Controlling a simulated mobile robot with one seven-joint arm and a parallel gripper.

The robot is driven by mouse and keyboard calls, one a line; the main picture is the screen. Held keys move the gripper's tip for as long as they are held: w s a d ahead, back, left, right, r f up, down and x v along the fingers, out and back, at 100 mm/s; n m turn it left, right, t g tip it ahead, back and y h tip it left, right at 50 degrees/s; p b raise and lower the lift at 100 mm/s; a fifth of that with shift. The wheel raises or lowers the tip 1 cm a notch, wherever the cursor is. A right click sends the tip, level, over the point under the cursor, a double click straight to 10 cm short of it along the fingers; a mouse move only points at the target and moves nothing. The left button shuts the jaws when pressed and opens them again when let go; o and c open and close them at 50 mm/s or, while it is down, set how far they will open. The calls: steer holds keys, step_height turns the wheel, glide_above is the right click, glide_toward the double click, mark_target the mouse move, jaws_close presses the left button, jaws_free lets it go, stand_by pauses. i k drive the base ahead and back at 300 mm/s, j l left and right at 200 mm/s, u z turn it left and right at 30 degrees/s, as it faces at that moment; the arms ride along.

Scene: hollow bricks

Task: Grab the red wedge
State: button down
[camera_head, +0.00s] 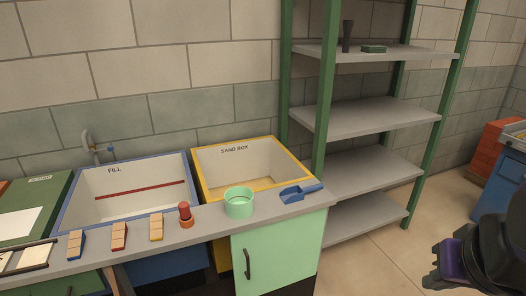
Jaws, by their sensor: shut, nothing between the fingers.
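A small block with a tan top and red sides (119,237) sits on the front part of the grey counter (210,225). It is the likeliest red wedge, but it is too small to make out a wedge shape. To its left is a similar block with blue sides (75,244), and to its right one with yellow sides (156,227). A red cylinder (184,211) stands in an orange base (187,223) further right. My gripper (434,267), dark and purple, is at the lower right, far from the blocks and off the counter. It is shut and empty.
Behind the counter are a blue-rimmed FILL basin (130,181) and a yellow-rimmed SAND BOX (240,142). A shelf rack (370,116) stands behind; floor between counter and gripper is clear.

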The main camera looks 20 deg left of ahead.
mark_target(120, 229)
steer(key=i+u, duration=0.1)
steer(key=u, duration=0.35)
steer(key=i+u, duration=0.15)
steer(key=u, duration=0.25)
steer(key=i+l+u, duration=0.1)
steer(key=u, duration=0.35)
